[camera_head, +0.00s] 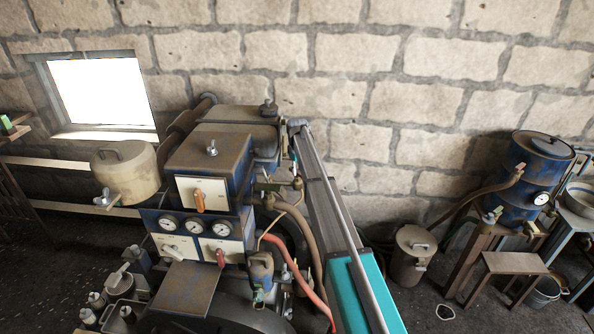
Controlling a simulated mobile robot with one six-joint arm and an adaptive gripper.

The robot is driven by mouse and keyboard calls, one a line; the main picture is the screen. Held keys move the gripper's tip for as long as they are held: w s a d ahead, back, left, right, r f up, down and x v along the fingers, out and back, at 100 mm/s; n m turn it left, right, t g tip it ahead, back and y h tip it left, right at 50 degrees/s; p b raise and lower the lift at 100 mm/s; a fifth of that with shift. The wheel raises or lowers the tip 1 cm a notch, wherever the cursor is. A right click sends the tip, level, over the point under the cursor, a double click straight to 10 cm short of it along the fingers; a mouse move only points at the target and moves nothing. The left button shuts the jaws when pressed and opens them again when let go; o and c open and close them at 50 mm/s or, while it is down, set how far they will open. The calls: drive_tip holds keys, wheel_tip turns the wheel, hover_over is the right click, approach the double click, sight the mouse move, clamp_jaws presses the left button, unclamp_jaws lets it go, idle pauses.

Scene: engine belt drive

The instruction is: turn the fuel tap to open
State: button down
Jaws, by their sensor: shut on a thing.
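My arm reaches up from the bottom right, and its end comes down at the right side of the blue engine (243,160). My gripper (297,182) is small here and mostly hidden beside the arm link. It is shut on a small part at the engine's right side, by the brass pipe fittings. This looks like the fuel tap, but its handle and body cannot be made out clearly, nor how far it is turned. A brass fitting (269,201) with a brown hose stands just left of the gripper.
The engine front has an orange lever (199,201), a red lever (221,258) and several gauges (195,227). A cream tank (124,172) stands at left. A red hose (297,268) runs close to my arm. A blue drum (537,165) stands at right.

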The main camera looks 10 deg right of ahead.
drive_tip(key=n, duration=0.8)
idle(0.4)
drive_tip(key=shift+c, duration=2.4)
unclamp_jaws()
drive_tip(key=shift+m, duration=0.3)
